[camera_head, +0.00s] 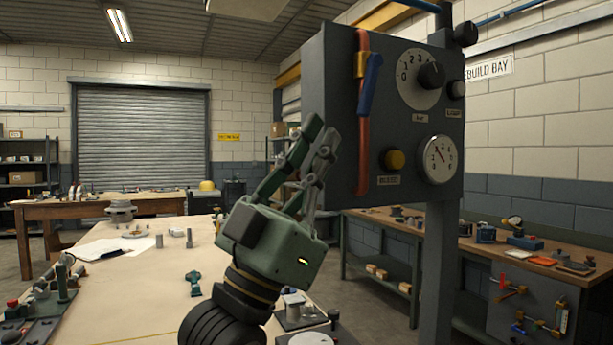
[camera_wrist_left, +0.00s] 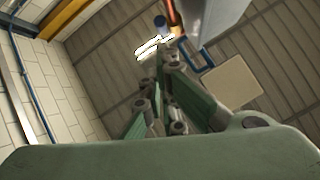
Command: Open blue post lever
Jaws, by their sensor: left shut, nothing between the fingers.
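The blue lever (camera_head: 370,85) sits on the brass valve (camera_head: 360,65) of an orange-red pipe (camera_head: 364,150). The pipe runs down the left side of a grey box on a post. The lever hangs slightly tilted beside the pipe. My left gripper (camera_head: 321,131) is shut and empty, pointing up, to the left of the pipe and lower than the lever; it appears apart from it. In the left wrist view, the shut fingers (camera_wrist_left: 166,62) point towards a small blue end (camera_wrist_left: 160,21), probably the lever, beside the orange pipe (camera_wrist_left: 173,14). My right gripper is not in view.
A long workbench (camera_head: 120,290) with small parts lies left; another bench (camera_head: 480,240) is right.

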